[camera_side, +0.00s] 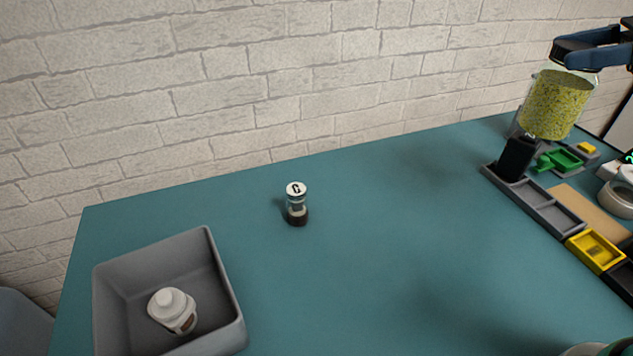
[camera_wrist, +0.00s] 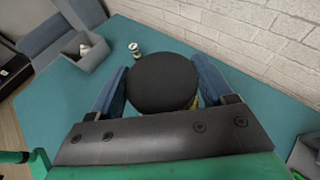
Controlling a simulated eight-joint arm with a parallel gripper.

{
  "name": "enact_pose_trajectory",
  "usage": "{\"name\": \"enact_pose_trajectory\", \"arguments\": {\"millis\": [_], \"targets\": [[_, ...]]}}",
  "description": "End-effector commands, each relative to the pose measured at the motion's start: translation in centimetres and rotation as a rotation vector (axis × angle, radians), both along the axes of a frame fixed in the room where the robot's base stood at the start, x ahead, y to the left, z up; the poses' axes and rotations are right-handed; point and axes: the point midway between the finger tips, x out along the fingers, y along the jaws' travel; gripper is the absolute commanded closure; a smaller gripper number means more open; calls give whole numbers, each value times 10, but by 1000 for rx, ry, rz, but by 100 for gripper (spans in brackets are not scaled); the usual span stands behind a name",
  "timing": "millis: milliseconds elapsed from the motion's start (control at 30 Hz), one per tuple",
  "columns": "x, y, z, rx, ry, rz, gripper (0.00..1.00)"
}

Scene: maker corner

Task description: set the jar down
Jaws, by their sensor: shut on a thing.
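The jar (camera_side: 556,103) is clear, with yellow-green speckled contents and a dark lid. It is at the upper right of the side view, slightly tilted in the picture, and appears to be held above the table. My gripper (camera_side: 578,52) is shut on the jar at its lid. In the wrist view, the round black lid (camera_wrist: 162,82) sits between the two blue fingers, and most of the jar's body is hidden beneath it.
A small jar marked C (camera_side: 297,207) stands mid-table. A grey bin (camera_side: 224,275) at the left holds a white bottle (camera_side: 172,310). Grey trays (camera_side: 540,208), a yellow tray (camera_side: 596,251) and a black block (camera_side: 516,158) line the right. The table's middle (camera_side: 400,240) is clear.

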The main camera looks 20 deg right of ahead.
Motion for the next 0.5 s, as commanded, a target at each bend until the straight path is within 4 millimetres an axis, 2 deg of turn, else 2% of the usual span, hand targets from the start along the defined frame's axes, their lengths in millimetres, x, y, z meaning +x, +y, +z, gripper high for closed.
{"name": "enact_pose_trajectory", "arguments": {"millis": [100, 200, 500], "targets": [[-13, -6, 5, 0, 0, 45, 100], [-17, -8, -1, 0, 0, 64, 100], [-17, -7, -60, 0, 2, 67, 100]]}}
